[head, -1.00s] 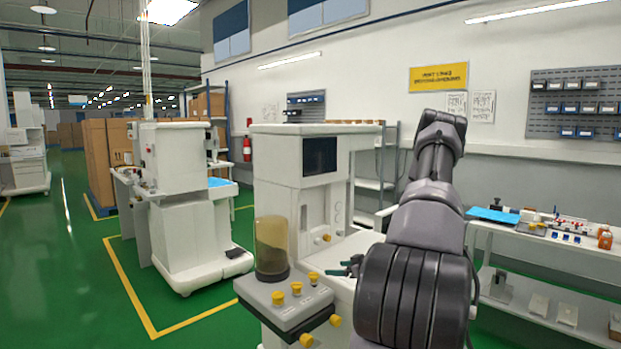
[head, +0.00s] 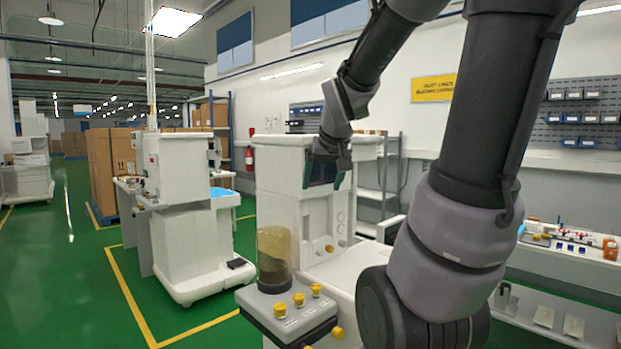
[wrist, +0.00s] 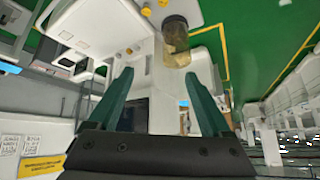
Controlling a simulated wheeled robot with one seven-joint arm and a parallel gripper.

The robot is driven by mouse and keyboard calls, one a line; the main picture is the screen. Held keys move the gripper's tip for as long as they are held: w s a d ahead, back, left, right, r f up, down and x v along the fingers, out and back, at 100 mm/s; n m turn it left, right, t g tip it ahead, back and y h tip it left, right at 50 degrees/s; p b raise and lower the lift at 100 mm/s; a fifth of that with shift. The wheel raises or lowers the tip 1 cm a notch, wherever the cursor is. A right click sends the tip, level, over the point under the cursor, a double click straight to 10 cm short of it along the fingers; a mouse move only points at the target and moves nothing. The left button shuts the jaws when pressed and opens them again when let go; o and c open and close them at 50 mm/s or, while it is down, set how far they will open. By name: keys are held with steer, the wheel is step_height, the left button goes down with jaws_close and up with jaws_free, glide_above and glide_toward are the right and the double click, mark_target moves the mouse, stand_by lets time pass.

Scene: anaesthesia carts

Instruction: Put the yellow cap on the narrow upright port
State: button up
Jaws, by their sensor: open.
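My gripper (head: 325,178) is raised in front of the dark screen of the near white cart (head: 285,190). Its green fingers are apart with nothing between them, as the wrist view (wrist: 160,85) also shows. I cannot tell which cap or port is the named one; no bare narrow upright port is discernible.
A clear canister with a brownish filling (head: 273,255) stands behind the caps. A second white cart (head: 190,220) is at the left. A bench (head: 570,262) with small parts is at the right. Green floor (head: 100,310) is free at the left.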

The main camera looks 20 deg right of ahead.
steer(key=s+a+r+m+y, duration=0.1)
steer(key=s+a+r+y, duration=0.2)
steer(key=s+a, duration=0.5)
steer(key=s, duration=0.4)
steer(key=shift+a+g, duration=0.2)
steer(key=shift+g, duration=0.2)
stand_by(0.4)
